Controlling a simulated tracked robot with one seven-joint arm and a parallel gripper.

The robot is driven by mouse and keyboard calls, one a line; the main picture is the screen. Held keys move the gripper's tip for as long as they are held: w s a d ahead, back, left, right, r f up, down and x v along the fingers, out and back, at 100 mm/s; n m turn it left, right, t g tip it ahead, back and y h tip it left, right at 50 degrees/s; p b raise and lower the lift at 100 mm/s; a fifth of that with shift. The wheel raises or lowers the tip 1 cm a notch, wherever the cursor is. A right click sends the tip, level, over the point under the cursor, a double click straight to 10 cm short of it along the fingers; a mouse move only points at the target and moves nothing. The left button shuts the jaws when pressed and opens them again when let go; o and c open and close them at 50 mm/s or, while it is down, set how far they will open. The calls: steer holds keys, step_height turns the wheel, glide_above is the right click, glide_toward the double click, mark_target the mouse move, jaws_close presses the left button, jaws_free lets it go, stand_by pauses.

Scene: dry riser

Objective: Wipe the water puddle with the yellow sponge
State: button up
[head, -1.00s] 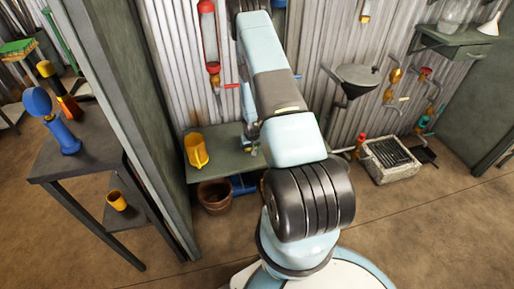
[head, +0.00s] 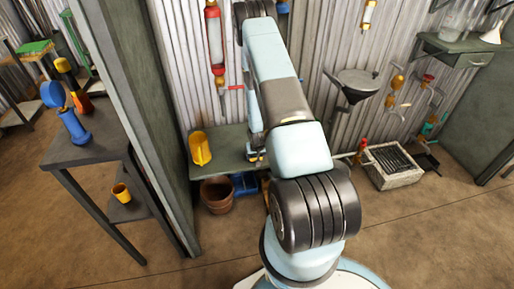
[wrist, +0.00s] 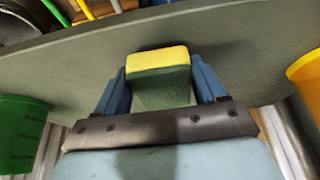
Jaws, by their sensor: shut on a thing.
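The sponge (wrist: 158,62) has a yellow face and a dark green body in the wrist view. My gripper (wrist: 160,85) is shut on it, with a blue finger on each side. The sponge is in front of a grey-green bench top (wrist: 225,55); I cannot tell whether it touches it. In the head view my arm hides most of the gripper, near the low bench (head: 230,142) against the corrugated wall. I cannot make out the water puddle in either view.
A yellow jug (head: 200,148) stands on the low bench, with a clay pot (head: 217,195) and blue box (head: 244,184) below. A green container (wrist: 20,135) and yellow container (wrist: 306,75) flank the wrist view.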

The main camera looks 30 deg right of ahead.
steer(key=shift+s+d+r, duration=0.1)
steer(key=shift+s+r, duration=0.05)
steer(key=shift+r, duration=2.95)
